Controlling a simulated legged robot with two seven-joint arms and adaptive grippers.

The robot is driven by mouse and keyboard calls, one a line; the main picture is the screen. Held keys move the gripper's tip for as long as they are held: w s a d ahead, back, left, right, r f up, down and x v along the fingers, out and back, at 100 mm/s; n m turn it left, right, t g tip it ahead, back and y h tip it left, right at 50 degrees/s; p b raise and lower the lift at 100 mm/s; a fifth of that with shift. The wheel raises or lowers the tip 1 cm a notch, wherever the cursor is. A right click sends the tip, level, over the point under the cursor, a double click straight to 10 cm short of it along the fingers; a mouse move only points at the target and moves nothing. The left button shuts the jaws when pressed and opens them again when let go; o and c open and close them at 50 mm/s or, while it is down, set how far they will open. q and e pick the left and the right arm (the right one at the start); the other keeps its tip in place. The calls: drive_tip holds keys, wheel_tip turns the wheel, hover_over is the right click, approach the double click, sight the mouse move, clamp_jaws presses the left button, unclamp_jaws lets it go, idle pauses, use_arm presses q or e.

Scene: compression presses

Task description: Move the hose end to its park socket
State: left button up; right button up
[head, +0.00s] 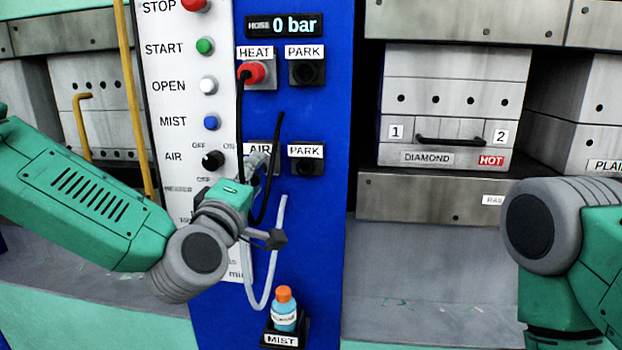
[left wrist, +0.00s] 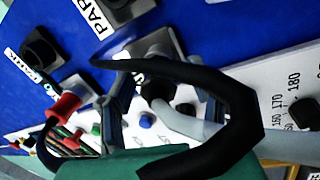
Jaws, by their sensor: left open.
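The pale hose (head: 284,215) hangs in a loop below the AIR socket (head: 276,152). In the left wrist view the hose (left wrist: 200,128) runs to a dark end piece (left wrist: 158,88) at the grey AIR socket block (left wrist: 150,48); how deep it sits cannot be told. My left gripper (head: 262,165) is open at the AIR socket. In the left wrist view its fingers (left wrist: 162,82) stand on either side of the hose end, not closed on it. The lower PARK socket (head: 306,167), just right of AIR, looks empty. My right gripper is out of view.
A red plug (head: 252,73) with a black cable sits in the HEAT socket; the upper PARK socket (head: 307,72) is empty. A black loop (left wrist: 240,100) crosses close before the left wrist camera. A blue bottle (head: 284,312) stands below. The gauge (head: 285,26) reads 0 bar.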

use_arm(q)
clamp_jaws()
drive_tip(key=shift+s+f, duration=0.15)
drive_tip(key=shift+s, duration=0.05)
drive_tip(key=shift+s, duration=0.15)
drive_tip(key=shift+s+a, duration=0.15)
drive_tip(key=shift+s, duration=0.3)
drive_tip(key=shift+s+b, duration=0.3)
drive_tip(key=shift+s, duration=0.4)
drive_tip(key=shift+s, duration=0.1)
drive_tip(key=shift+r+b+v, duration=0.15)
drive_tip(key=shift+v, duration=0.8)
drive_tip(key=shift+r+b+v, duration=0.15)
drive_tip(key=shift+v, duration=0.8)
